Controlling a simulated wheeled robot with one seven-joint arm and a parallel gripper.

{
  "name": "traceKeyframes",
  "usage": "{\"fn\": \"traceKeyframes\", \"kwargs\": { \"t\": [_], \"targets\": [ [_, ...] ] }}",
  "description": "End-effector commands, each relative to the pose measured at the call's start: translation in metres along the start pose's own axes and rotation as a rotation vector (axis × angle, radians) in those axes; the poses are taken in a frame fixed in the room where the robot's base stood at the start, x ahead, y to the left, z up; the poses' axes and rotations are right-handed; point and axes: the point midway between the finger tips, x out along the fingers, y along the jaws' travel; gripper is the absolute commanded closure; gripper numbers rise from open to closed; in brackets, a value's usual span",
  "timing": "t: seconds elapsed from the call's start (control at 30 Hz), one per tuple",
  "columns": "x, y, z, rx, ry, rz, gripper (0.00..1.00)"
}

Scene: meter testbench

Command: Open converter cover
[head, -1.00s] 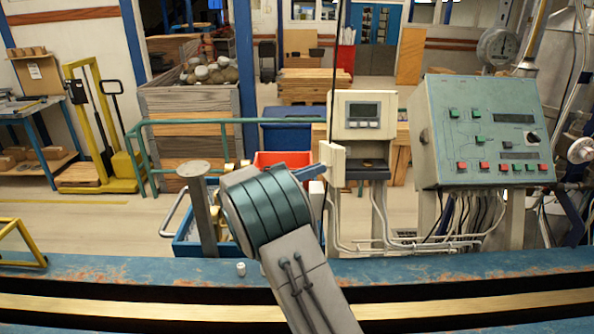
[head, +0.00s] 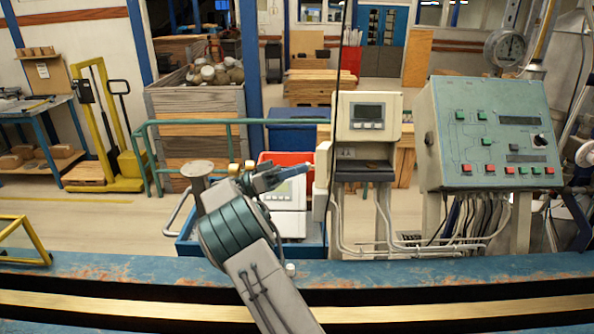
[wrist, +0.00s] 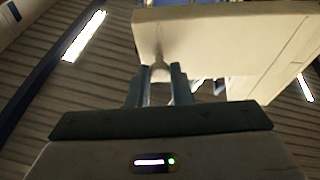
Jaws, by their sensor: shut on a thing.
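The converter (head: 393,115) is a beige box with a grey display, on a stand right of centre in the head view. Its cover (head: 321,172) is a beige panel swung out to the left, seen nearly edge-on. The dark bay (head: 365,165) below the display is exposed. My gripper (head: 305,168) reaches the cover from the left. In the wrist view, the two fingers of my gripper (wrist: 160,76) are shut on a small pale knob (wrist: 160,70) on the cover (wrist: 215,30). The fingers' contact is too small to see in the head view.
A green-grey control panel (head: 485,180) with buttons stands right of the converter. Cables run below both. A blue cart (head: 190,250) with white devices (head: 288,222) and a red bin (head: 290,158) lies behind my arm. A blue bench edge (head: 450,270) crosses the front.

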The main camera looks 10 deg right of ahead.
Motion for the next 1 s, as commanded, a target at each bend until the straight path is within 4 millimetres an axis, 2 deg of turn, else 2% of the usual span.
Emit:
{"fn": "traceKeyframes", "kwargs": {
  "t": [0.07,0.1,0.17,0.47,0.67,0.77,1.0],
  "targets": [
    [0.002,0.0,-0.002,0.005,0.002,0.001,1.0],
    [0.002,0.0,-0.002,0.005,0.002,0.001,0.73],
    [0.002,0.0,-0.002,0.004,0.002,0.001,0.59],
    [-0.001,0.001,-0.002,0.004,0.002,-0.002,0.59],
    [0.008,0.008,-0.019,0.009,-0.001,-0.001,0.59],
    [0.016,0.014,-0.038,0.011,-0.002,0.0,0.59],
    [0.061,0.027,-0.039,0.004,-0.001,0.002,0.59]
  ]
}}
